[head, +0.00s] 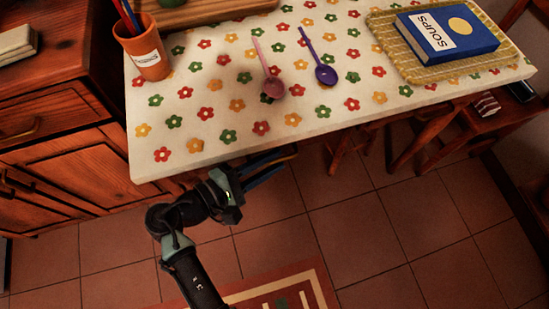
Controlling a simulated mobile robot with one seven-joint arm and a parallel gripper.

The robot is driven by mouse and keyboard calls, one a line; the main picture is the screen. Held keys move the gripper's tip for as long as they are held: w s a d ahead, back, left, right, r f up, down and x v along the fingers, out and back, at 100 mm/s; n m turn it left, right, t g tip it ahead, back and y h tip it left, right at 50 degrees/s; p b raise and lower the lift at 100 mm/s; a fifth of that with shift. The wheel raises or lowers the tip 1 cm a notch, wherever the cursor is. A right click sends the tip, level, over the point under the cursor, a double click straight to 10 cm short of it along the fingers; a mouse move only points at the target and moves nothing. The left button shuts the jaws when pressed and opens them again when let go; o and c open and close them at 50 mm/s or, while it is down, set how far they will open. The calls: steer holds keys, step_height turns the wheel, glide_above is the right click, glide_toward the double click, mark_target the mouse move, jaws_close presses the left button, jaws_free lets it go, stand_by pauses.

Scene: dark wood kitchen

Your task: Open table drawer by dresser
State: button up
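The table (205,150) has a flower-patterned top and stands beside the wooden dresser (60,130) on the left. Its drawer front is mostly hidden beneath the front edge of the tabletop. A thin, curved brass-coloured piece, which looks like a drawer handle (287,154), shows just below that edge. My gripper (272,168) is low in front of the table, with its fingers pointing right, close to this handle. I cannot tell whether the fingers touch the handle or how far apart they are.
On the table are an orange cup (148,55) with pencils, a pink spoon (272,86), a purple spoon (325,74) and a blue book (447,33) on a woven mat (400,52). A stool (440,128) stands under the right side. Tiled floor in front is clear, with a rug (285,292).

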steer(key=shift+w+d+f, duration=0.1)
steer(key=shift+w+d, duration=0.3)
steer(key=shift+d, duration=0.1)
jaws_close()
stand_by(1.2)
